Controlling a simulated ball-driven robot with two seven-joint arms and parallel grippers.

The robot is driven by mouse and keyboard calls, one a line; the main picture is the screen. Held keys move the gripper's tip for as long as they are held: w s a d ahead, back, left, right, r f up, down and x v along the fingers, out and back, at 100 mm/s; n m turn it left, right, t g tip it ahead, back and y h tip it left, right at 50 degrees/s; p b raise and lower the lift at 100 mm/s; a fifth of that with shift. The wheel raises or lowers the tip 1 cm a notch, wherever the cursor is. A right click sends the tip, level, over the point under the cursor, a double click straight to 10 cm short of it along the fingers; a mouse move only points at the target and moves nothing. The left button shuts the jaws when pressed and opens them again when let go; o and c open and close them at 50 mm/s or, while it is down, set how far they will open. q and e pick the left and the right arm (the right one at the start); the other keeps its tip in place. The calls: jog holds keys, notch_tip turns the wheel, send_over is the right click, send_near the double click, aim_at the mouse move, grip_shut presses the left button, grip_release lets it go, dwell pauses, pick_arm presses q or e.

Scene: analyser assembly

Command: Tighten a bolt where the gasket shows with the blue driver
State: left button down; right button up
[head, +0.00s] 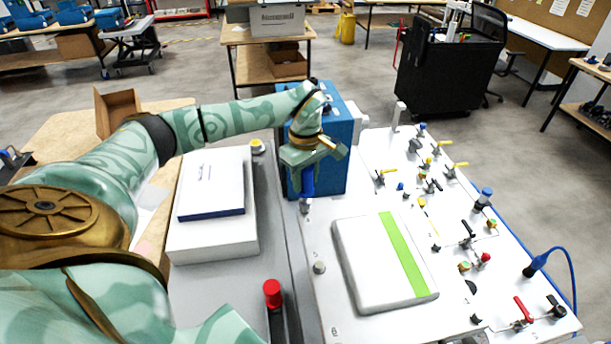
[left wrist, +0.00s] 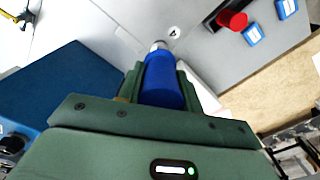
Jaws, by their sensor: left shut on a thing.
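The blue driver (head: 308,182) is upright in my left gripper (head: 308,164), which is shut around it. Its lower end is just above or on a grey bolt-like fitting (head: 305,206) at the left edge of the white panel; I cannot tell if they touch. In the left wrist view the driver (left wrist: 164,82) is between the green fingers (left wrist: 162,88), with a grey tip at its far end. Another grey fitting (head: 319,267) is lower on the panel edge. I cannot make out a gasket. My right gripper is not in view.
A blue box (head: 333,150) stands right behind the left gripper. The white panel (head: 380,195) carries several valves and a white slab with a green stripe (head: 404,255). A white box (head: 212,235) lies to the left, and a red knob (head: 272,293) stands in front.

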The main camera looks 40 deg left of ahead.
pick_arm(q)
jog(key=shift+f, duration=0.55)
jog(key=c, duration=1.9)
grip_release()
grip_shut()
jog(key=shift+r+m+p, duration=0.2)
jog(key=shift+m+p, duration=0.1)
jog(key=shift+m, duration=0.1)
jog(key=m+p, duration=0.4)
jog(key=m, duration=0.1)
jog(key=shift+r+m, duration=0.1)
jog(key=shift+m, duration=0.3)
jog(key=m+p, duration=0.2)
jog(key=shift+m, duration=0.4)
jog(key=m, duration=0.2)
jog(key=shift+f+m+p, duration=0.25)
jog(key=shift+m+p, duration=0.05)
jog(key=shift+p, duration=0.05)
jog(key=o, duration=0.8)
grip_release()
jog(key=shift+o, duration=0.2)
